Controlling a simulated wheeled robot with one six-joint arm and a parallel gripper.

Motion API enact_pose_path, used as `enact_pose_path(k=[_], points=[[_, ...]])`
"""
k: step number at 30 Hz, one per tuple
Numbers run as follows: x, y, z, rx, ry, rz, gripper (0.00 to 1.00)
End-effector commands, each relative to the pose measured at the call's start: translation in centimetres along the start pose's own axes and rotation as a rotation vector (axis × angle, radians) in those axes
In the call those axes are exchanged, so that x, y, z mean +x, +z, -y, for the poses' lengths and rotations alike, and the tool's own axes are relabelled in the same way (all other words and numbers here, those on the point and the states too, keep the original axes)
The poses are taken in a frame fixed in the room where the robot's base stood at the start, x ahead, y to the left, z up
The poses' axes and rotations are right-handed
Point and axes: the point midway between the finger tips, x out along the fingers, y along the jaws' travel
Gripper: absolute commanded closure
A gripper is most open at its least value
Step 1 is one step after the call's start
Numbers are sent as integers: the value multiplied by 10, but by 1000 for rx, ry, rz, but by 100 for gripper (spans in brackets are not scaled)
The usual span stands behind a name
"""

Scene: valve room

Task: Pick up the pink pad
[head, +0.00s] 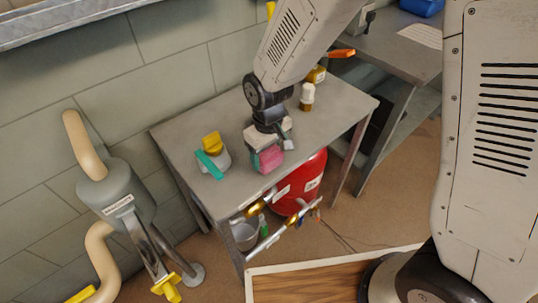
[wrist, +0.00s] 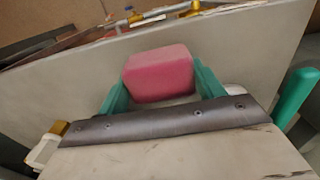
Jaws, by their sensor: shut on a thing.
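The pink pad (head: 270,160) is at my gripper (head: 265,152), over the front part of the grey table (head: 185,137) in the head view. In the wrist view the pad (wrist: 160,74) is a rounded pink block between the two green fingers of my gripper (wrist: 161,86). The fingers are shut on its left and right sides.
A pale object with yellow and teal parts (head: 212,155) stands left of my gripper. A red tank (head: 302,185) and a grey bucket (head: 244,235) are below the table.

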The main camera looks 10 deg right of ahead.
Motion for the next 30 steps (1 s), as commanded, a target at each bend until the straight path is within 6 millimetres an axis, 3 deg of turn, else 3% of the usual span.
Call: enact_pose_path(k=[6, 21, 30], points=[[-30, 0, 1, -1, 0, -5, 54], [-38, 77, 101, -7, 0, -2, 54], [-41, 96, 126, -2, 0, -1, 54]])
